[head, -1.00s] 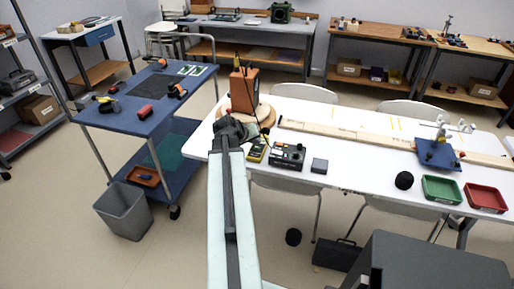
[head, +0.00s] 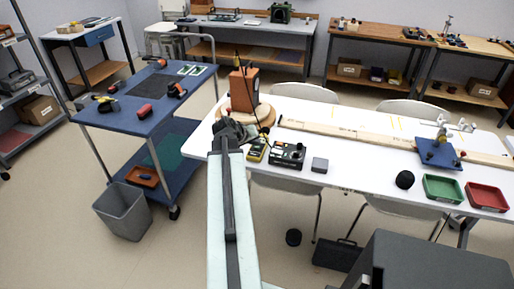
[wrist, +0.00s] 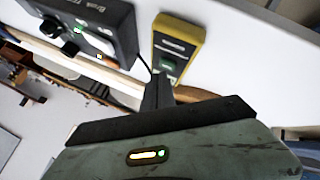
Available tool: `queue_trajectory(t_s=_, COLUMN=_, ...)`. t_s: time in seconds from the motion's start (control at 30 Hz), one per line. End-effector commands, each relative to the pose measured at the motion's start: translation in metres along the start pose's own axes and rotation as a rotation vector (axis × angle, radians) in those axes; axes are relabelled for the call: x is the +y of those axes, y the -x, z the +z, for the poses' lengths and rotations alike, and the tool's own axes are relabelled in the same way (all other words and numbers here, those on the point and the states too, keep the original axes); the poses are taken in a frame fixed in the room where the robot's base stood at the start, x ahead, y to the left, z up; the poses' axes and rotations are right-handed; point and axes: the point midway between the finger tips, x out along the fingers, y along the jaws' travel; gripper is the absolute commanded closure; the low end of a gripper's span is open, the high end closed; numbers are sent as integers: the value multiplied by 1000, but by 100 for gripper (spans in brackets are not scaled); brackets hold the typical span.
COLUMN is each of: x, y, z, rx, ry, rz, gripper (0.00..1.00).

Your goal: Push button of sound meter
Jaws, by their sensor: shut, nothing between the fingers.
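The sound meter appears to be the small yellow handheld device (head: 257,149) lying on the white table, just right of my gripper (head: 236,130). It also shows in the wrist view (wrist: 187,36), with a dark face, a pale label and a small green patch. My gripper's fingers (wrist: 158,88) are shut and empty, pointing toward the meter's lower end. Whether the fingertips touch it I cannot tell. A distinct button on the meter is too small to make out.
A black control box (head: 288,156) with knobs stands close right of the meter. A grey block (head: 319,165) and a black ball (head: 404,180) lie farther right. The blue cart (head: 120,119) is left.

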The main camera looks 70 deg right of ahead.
Motion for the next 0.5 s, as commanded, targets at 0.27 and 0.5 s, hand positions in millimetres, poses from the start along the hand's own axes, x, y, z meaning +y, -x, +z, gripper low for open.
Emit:
queue_trajectory(t_s=0.27, x=-1, y=-2, z=1, rx=0, ry=0, rz=0, gripper=100)
queue_trajectory(t_s=0.5, x=-3, y=-4, z=3, rx=0, ry=0, rz=0, gripper=100)
